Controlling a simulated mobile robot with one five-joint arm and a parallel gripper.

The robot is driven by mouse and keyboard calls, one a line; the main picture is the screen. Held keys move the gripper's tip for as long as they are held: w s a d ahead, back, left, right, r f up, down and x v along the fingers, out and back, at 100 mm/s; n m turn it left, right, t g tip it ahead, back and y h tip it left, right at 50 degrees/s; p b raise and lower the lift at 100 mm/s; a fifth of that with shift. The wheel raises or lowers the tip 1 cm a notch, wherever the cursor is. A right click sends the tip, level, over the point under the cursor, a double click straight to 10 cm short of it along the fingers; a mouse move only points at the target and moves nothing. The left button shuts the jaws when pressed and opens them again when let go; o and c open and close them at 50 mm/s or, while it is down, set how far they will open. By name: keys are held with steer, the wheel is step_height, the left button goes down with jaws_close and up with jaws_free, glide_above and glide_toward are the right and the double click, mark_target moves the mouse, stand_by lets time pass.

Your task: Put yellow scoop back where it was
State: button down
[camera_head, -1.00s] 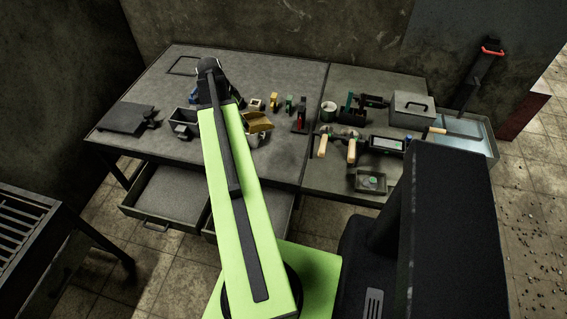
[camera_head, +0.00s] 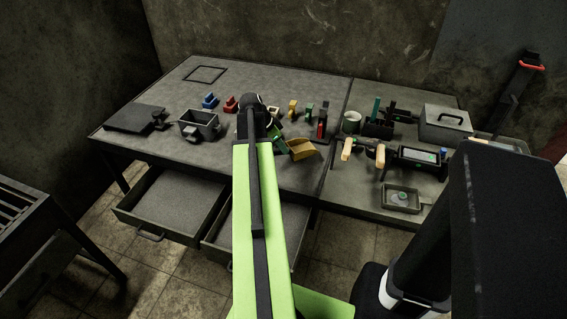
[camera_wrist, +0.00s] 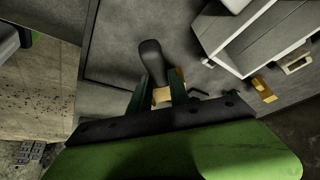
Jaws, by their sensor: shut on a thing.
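The yellow scoop (camera_head: 303,148) shows in the head view just right of my arm's end, over the right part of the large grey table (camera_head: 285,180). In the wrist view, a piece of yellow (camera_wrist: 161,95) sits between the two dark green fingers of my gripper (camera_wrist: 164,90), which is shut on it. A dark rounded part, seemingly the scoop's handle (camera_wrist: 151,58), extends beyond the fingers. In the head view my gripper (camera_head: 281,143) is partly hidden by my arm. I cannot tell how high the scoop is above the table.
Small yellow (camera_head: 293,108), green and red (camera_head: 321,128) items stand behind the scoop. A grey open box (camera_head: 199,126) and blue (camera_head: 209,100) and red (camera_head: 230,104) pieces stand left. The right table holds wooden-handled tools (camera_head: 347,149) and a small tray (camera_head: 402,198). Two drawers hang open below.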

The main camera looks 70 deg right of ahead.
mark_target(281, 154)
steer(key=shift+f, duration=0.25)
step_height(281, 154, down, 4)
steer(key=b, duration=0.3)
steer(key=shift+b, duration=0.35)
steer(key=shift+r, duration=0.25)
steer(key=shift+f, duration=0.2)
steer(key=c, duration=1.2)
jaws_free()
steer(key=shift+r, duration=0.1)
